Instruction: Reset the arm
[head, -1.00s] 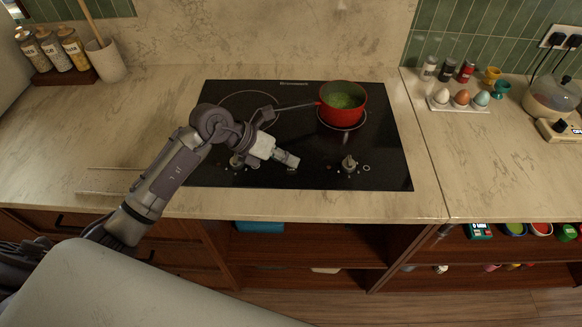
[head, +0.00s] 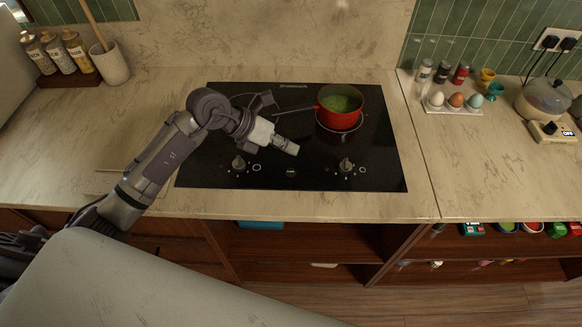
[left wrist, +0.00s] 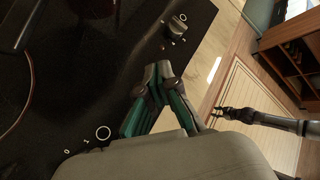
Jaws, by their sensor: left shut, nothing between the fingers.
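My left arm reaches in from the left over the black cooktop (head: 215,176). My left gripper (head: 287,147) is above the middle of the cooktop, left of and nearer than the red pot (head: 339,121). Its fingers are shut with nothing between them; in the left wrist view the fingertips (left wrist: 158,70) meet over the dark glass. The pot stands on the right rear burner with green contents, its handle pointing left. My right gripper (left wrist: 224,112) shows small and dark at the right of the left wrist view, away from the cooktop; its finger state is unclear.
Control knobs (head: 239,163) and (head: 346,166) stand up along the cooktop's front. Jars (head: 60,55) and a utensil crock (head: 111,63) are at the back left. An egg tray (head: 454,110) and a glass-lidded appliance (head: 545,100) stand right. Counter left of the cooktop is mostly clear.

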